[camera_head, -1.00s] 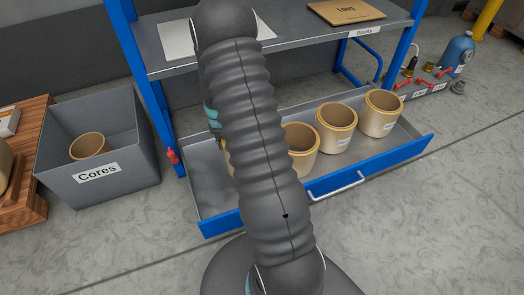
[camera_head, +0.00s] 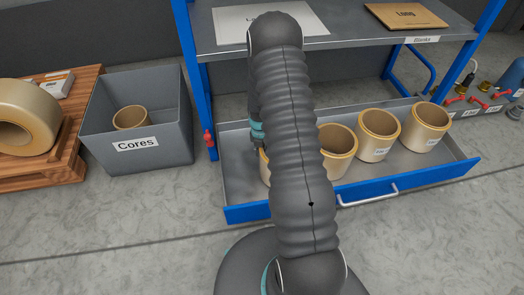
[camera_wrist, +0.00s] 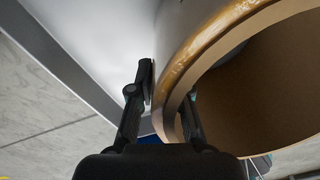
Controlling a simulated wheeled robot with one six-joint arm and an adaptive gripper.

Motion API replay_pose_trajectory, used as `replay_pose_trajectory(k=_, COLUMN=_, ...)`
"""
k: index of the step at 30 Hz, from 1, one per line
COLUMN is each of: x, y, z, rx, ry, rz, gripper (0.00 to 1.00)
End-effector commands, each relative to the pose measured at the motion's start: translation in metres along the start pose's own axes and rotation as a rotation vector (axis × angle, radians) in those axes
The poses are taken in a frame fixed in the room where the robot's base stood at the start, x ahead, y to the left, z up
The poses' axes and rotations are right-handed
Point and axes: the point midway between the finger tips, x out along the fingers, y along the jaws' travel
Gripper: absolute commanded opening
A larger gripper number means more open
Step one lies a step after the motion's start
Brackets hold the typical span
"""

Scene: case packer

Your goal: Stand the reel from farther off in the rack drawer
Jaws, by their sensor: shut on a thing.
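A tan, hollow reel (camera_wrist: 225,62) fills the right of the wrist view, its open end facing the camera. My gripper (camera_wrist: 170,88) is shut on its wall, one finger outside and one inside. In the head view, my gripper (camera_head: 257,138) is low over the left part of the open, blue-fronted rack drawer (camera_head: 247,213), mostly behind my arm. Only a sliver of the held reel (camera_head: 264,168) shows there; I cannot tell whether it touches the drawer floor. Three similar reels stand upright to its right: the nearest (camera_head: 341,142), the middle one (camera_head: 377,133) and the far right one (camera_head: 425,127).
A grey bin labelled Cores (camera_head: 160,160) stands left of the rack with a tan core (camera_head: 130,117) inside. Further left, a large tan roll (camera_head: 32,112) rests on a wooden pallet (camera_head: 70,160). A shelf (camera_head: 345,30) overhangs the drawer's back. Red-handled valves (camera_head: 485,100) are at right.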

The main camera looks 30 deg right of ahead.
Motion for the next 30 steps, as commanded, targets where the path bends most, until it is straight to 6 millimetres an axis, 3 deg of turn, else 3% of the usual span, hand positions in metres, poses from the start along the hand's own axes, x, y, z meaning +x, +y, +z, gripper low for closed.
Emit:
replay_pose_trajectory(k=11, x=0.003, y=0.001, z=0.001, rx=0.0, ry=-0.003, rz=0.001, gripper=0.0)
replay_pose_trajectory(k=12, x=0.003, y=0.0, z=0.001, rx=0.0, ry=-0.002, rz=0.001, gripper=0.24)
replay_pose_trajectory(k=14, x=0.002, y=0.0, z=0.001, rx=0.0, ry=-0.002, rz=0.001, gripper=0.39)
replay_pose_trajectory(k=15, x=0.002, y=0.0, z=0.001, rx=0.0, ry=-0.002, rz=0.001, gripper=0.42)
replay_pose_trajectory(k=24, x=0.0, y=0.0, z=0.001, rx=0.001, ry=-0.002, rz=0.001, gripper=0.42)
replay_pose_trajectory(k=30, x=-0.021, y=0.001, z=0.002, rx=0.001, ry=-0.006, rz=0.003, gripper=0.42)
